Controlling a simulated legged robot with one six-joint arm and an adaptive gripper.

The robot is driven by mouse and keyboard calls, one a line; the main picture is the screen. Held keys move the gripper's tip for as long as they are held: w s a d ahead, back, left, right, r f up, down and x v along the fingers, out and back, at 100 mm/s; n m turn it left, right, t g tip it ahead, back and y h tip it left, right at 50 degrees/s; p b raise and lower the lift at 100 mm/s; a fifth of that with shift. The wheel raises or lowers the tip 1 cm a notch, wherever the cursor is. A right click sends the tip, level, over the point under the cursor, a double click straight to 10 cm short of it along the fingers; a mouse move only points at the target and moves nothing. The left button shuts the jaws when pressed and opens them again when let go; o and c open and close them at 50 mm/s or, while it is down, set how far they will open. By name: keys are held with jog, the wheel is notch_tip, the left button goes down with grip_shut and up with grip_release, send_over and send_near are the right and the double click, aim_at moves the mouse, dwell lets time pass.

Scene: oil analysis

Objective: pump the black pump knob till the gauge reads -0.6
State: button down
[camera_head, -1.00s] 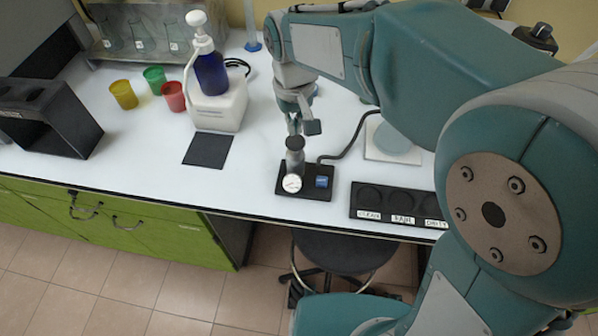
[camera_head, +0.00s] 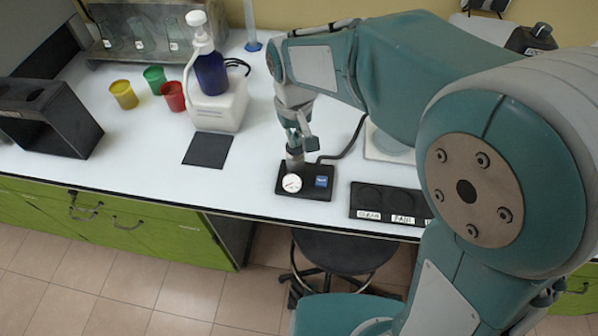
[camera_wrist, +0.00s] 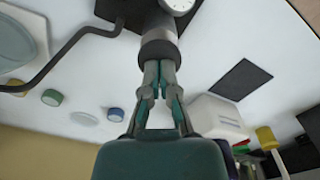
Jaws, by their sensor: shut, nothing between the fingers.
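The vacuum pump stands on a black base (camera_head: 318,193) near the front edge of the bench. Its round white gauge (camera_head: 291,183) faces me and also shows at the top of the wrist view (camera_wrist: 178,4); the reading is too small to tell. My gripper (camera_head: 294,148) points down over the pump, fingers shut with nothing between them. In the wrist view the fingertips (camera_wrist: 159,68) meet the dark pump knob (camera_wrist: 158,48); I cannot tell how hard they press. The knob is mostly hidden by my gripper in the head view.
A blue button box (camera_head: 320,182) sits on the base, with a hose behind. A black labelled tray (camera_head: 362,213) is to the right, a dark square mat (camera_head: 208,150) to the left. Cups and a pump bottle (camera_head: 211,75) stand further back left.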

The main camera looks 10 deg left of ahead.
jog(key=shift+f, duration=0.3)
jog(key=shift+r, duration=2.3)
jog(key=shift+f, duration=0.15)
jog(key=shift+f, duration=2.2)
jog(key=shift+r, duration=0.15)
